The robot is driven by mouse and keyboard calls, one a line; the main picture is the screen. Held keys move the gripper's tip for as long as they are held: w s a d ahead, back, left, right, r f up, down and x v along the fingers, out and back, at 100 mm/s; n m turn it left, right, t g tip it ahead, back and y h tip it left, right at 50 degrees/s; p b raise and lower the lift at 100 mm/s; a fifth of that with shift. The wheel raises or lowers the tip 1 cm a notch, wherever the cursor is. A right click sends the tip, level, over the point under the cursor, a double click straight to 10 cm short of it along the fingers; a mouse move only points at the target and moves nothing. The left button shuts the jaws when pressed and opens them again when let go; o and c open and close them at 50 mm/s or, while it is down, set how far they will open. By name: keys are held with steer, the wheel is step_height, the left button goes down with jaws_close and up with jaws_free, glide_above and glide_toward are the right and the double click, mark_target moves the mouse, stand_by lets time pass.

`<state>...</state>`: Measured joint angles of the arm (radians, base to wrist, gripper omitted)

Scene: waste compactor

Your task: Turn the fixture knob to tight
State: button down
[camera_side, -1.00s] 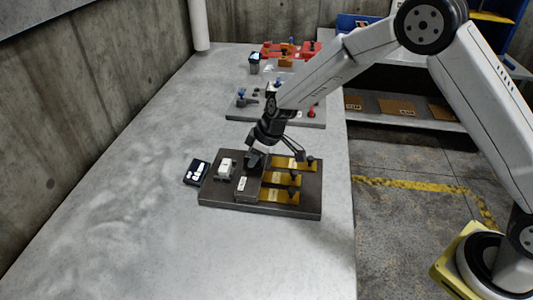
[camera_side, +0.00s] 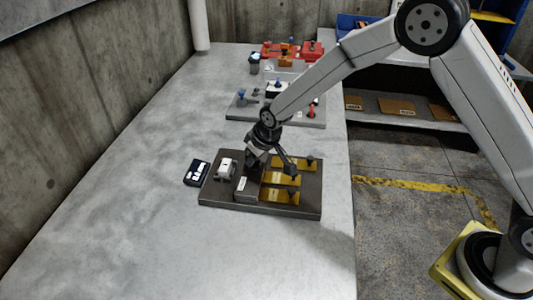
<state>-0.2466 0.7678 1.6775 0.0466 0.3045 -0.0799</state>
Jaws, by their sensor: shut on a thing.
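The fixture (camera_side: 225,198) is a dark flat plate on the grey bench. It carries a grey block (camera_side: 245,189), a small white part (camera_side: 226,168) and several yellow strips with black knobs, one of them a knob (camera_side: 311,161) at the right. My gripper (camera_side: 253,163) points down at the back of the grey block. It is shut on what appears to be the fixture knob, which the fingers and wrist hide. The knob's marking and angle cannot be read.
A small black device with a lit display (camera_side: 196,173) lies left of the plate. Behind, a grey board (camera_side: 287,118) bears blue, black and red parts. Red fixtures (camera_side: 312,50) stand farther back. The bench is clear in front and at left.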

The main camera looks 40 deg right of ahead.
steer(key=shift+a+r+m+h, duration=0.1)
steer(key=shift+m+h, duration=0.5)
steer(key=shift+m, duration=0.9)
steer(key=shift+a+m+h, duration=0.1)
steer(key=shift+m+h, duration=0.5)
steer(key=shift+m, duration=0.9)
steer(key=shift+w+m+g+h, duration=0.1)
steer(key=shift+m+g+h, duration=0.3)
steer(key=shift+m, duration=1.15)
steer(key=shift+m+g+h, duration=0.1)
steer(key=shift+m+h, duration=0.5)
steer(key=shift+m, duration=0.95)
steer(key=c, duration=0.6)
jaws_free()
steer(key=shift+r, duration=0.1)
steer(key=shift+v, duration=3.8)
